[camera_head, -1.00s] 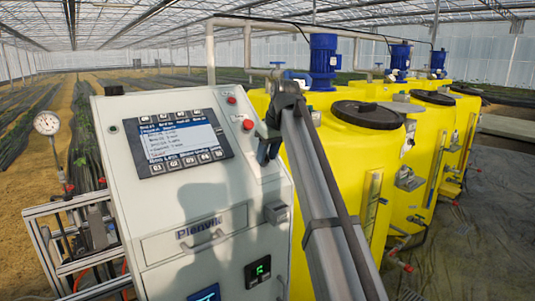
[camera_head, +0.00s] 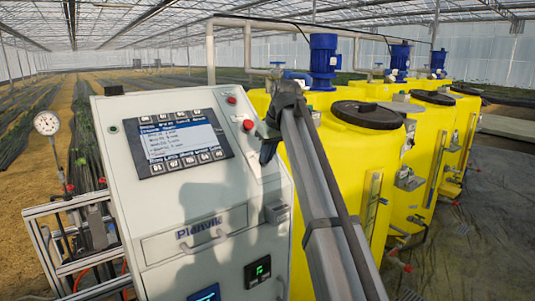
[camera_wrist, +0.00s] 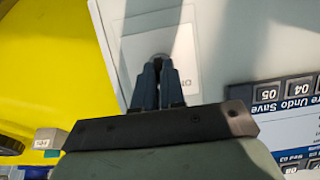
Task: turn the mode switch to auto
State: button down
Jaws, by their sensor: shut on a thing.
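The mode switch (camera_wrist: 158,57) is a small dark knob on a pale label plate (camera_wrist: 186,84) in the wrist view. Only a bit of it shows between my fingertips; its pointer and the position it is set to are hidden. My gripper (camera_wrist: 157,66) is shut on the switch, with its two dark fingers pointing at the panel. In the head view my gripper (camera_head: 268,148) is at the right edge of the white control cabinet (camera_head: 225,190) and hides the switch.
A screen with buttons (camera_head: 180,143) is left of my gripper. Red buttons (camera_head: 248,125) sit close by on the same face. Yellow tanks (camera_head: 345,160) with blue motors (camera_head: 323,62) stand right behind my arm. A pressure gauge (camera_head: 46,123) is at far left.

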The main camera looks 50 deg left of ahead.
jog(key=m, duration=0.2)
jog(key=m+g, duration=0.1)
jog(key=m, duration=0.1)
jog(key=shift+w+g, duration=0.2)
jog(key=shift+g, duration=0.1)
jog(key=shift+w+d+f+m+g+y, duration=0.1)
jog(key=shift+m+g+y, duration=0.45)
jog(key=shift+m, duration=1.25)
jog(key=c, duration=1.2)
grip_release()
jog(key=v, duration=1.3)
jog(key=shift+w+d+r, duration=0.2)
jog(key=shift+w+r, duration=0.05)
jog(key=shift+r, duration=0.05)
